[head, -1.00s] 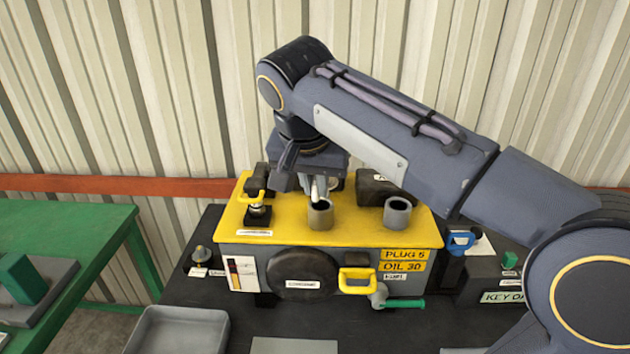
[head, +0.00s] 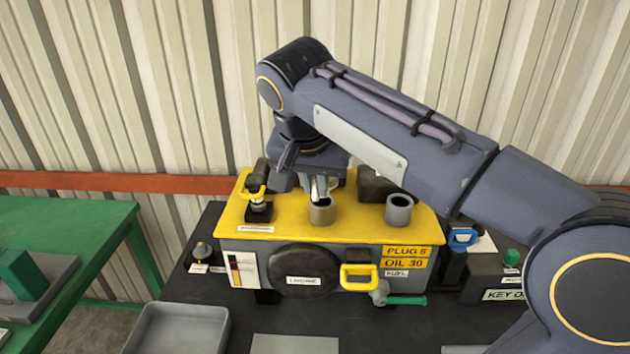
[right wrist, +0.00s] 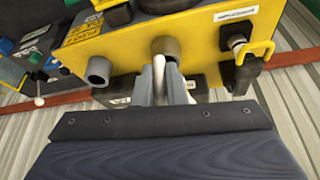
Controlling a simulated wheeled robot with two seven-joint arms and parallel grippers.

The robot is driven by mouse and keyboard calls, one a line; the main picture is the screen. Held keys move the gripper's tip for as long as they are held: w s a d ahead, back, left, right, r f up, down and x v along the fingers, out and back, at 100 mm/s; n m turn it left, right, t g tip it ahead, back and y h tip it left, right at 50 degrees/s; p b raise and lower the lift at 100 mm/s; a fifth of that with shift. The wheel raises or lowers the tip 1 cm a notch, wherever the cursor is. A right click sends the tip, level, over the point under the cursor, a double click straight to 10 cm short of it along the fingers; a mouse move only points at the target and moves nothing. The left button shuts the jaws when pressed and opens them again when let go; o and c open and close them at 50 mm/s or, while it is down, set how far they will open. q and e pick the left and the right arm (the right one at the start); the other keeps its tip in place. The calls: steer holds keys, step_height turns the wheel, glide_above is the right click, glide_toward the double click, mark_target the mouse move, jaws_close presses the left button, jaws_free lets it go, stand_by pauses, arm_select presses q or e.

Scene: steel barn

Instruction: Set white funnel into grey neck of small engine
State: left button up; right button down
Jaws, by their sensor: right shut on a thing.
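The small engine (head: 262,222) has a yellow top and a grey front, and stands on a dark bench. My right gripper (head: 320,186) points down just behind and over the middle neck. It is shut on the white funnel (right wrist: 159,70), which shows only as a narrow white strip between the fingers in the right wrist view. That strip is close to the middle neck (right wrist: 166,48); I cannot tell whether it is inside. My left gripper is out of view.
A black fitting with a yellow handle (head: 253,190) stands on the engine's left. A grey tray (head: 180,330) lies at the bench front, and a green table (head: 70,215) is at the left. A corrugated wall (head: 160,90) stands close behind.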

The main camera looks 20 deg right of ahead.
mark_target(315, 200)
steer(key=shift+f+b, duration=1.75)
steer(key=shift+f, duration=0.4)
steer(key=c, duration=1.4)
jaws_free()
steer(key=v, duration=0.7)
steer(key=shift+s+r, duration=0.15)
steer(key=shift+r, duration=0.15)
steer(key=shift+r, duration=0.1)
